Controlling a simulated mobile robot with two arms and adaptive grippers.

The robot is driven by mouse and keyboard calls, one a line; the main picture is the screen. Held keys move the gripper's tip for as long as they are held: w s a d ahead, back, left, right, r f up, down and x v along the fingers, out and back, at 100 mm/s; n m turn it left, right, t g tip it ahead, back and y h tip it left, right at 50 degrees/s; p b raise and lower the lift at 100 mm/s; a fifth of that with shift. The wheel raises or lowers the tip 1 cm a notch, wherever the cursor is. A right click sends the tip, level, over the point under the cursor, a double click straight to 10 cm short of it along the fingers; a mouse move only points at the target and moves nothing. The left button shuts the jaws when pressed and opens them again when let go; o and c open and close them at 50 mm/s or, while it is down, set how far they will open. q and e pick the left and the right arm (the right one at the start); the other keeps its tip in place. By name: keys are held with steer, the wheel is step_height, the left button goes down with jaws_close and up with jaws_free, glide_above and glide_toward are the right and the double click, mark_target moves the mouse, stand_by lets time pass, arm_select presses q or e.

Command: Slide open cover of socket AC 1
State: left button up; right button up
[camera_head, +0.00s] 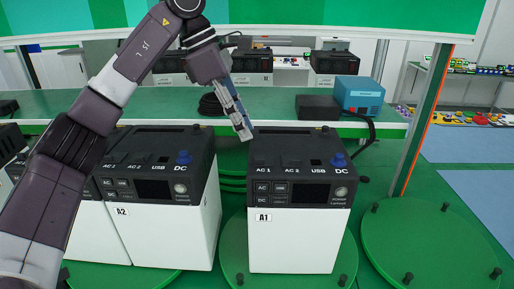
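The power unit marked A1 (298,238) stands upright on a green turntable, with a white body and a dark top. Its sloped top carries the labels AC 1, AC 2, USB and DC. The AC 1 socket cover (265,159) is a small dark patch at the left; it is too small to tell whether it is open or shut. A blue knob (338,160) sits at DC. My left gripper (247,134) points down at the unit's back left top edge, above and behind the AC 1 cover. Its fingers look together and hold nothing visible. My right gripper is not in view.
A similar unit marked A2 (171,236) stands close on the left. An empty turntable (430,240) with short pegs is at the right. Behind, a green bench (275,98) holds a blue box (359,94) and a black box (318,108) with a cable.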

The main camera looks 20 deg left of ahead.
mark_target(259, 159)
arm_select(q)
steer(key=p+x, duration=0.1)
steer(key=x, duration=0.6)
steer(key=shift+f+p, duration=0.2)
steer(key=shift+p, duration=0.15)
steer(key=shift+c, duration=0.2)
jaws_close()
